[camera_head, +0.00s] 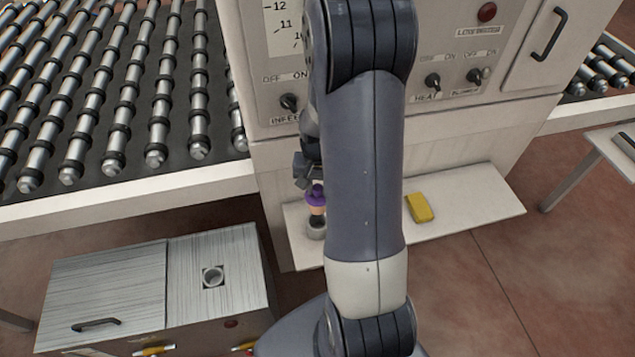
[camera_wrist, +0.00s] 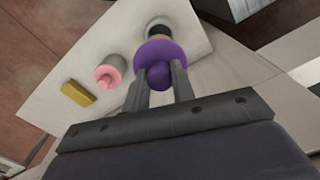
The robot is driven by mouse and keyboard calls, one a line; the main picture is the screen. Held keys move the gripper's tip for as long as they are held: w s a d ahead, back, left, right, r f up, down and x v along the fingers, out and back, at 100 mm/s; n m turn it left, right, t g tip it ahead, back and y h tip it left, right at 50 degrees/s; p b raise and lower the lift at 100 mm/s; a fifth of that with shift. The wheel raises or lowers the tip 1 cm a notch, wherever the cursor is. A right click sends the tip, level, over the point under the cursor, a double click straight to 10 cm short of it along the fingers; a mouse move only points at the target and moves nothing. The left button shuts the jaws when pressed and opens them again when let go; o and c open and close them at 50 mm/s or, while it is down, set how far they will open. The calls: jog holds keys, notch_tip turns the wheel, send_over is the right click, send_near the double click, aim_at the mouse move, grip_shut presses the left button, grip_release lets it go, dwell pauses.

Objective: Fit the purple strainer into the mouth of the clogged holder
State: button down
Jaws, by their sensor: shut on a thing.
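The purple strainer (camera_wrist: 160,53) has a wide round rim and a knob, and my gripper (camera_wrist: 161,78) is shut on the knob. In the head view the strainer (camera_head: 316,192) hangs under my gripper (camera_head: 308,181), with a tan part below it. A grey cup-like holder (camera_head: 316,231) stands on the shelf under the strainer; it shows partly behind the strainer in the wrist view (camera_wrist: 159,23). A second pale holder (camera_wrist: 115,63) with a pink piece in its mouth stands beside it. I cannot tell which holder is clogged, or whether strainer and grey holder touch.
A yellow block (camera_head: 420,207) lies on the white shelf (camera_head: 472,205), which shows in the wrist view too (camera_wrist: 98,45). The control panel rises behind.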

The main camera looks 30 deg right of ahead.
aim_at(317, 201)
notch_tip(317, 201, down, 6)
jog(key=b, duration=0.5)
jog(key=shift+b, duration=0.3)
jog(key=shift+f+b, duration=0.15)
jog(key=shift+b, duration=0.25)
dwell(1.7)
jog(key=shift+f+b, duration=0.3)
jog(key=shift+f+b, duration=2.4)
jog(key=shift+f, duration=0.45)
jog(key=c, duration=1.1)
grip_release()
jog(key=shift+r, duration=0.1)
